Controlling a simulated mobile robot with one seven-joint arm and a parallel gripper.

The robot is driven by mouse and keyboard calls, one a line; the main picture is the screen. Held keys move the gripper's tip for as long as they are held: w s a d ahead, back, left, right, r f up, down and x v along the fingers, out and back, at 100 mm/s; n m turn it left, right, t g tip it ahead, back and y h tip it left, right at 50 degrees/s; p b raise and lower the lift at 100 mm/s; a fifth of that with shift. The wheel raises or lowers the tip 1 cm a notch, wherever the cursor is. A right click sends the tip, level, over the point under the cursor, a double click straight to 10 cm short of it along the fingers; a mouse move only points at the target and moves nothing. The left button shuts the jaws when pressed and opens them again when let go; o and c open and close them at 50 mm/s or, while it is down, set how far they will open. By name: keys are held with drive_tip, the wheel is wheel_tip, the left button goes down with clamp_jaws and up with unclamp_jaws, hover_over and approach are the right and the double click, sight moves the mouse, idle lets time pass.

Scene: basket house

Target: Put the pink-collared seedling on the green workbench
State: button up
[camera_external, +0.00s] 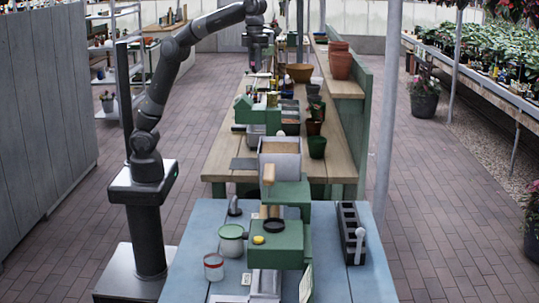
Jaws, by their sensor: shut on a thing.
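My gripper (257,62) hangs from the arm at the top middle, over the far part of the long bench. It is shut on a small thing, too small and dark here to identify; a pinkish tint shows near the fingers. I cannot make out the pink-collared seedling for certain. The long bench has a light wooden top (221,160) and a green back board (358,130) and green legs. A blue-topped table (195,250) stands nearer, at the front.
Green machines (287,195) and a grey bin (281,160) stand along the middle. A pole (387,110) rises at right. Brick floor is free on both sides.

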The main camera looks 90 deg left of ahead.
drive_tip(key=w+a+n, duration=0.1)
drive_tip(key=a+n, duration=0.8)
drive_tip(key=a, duration=2.4)
wheel_tip(320, 180, down, 46)
drive_tip(key=shift+r, duration=0.1)
drive_tip(key=o, duration=0.9)
drive_tip(key=shift+o, duration=0.2)
wheel_tip(320, 180, up, 12)
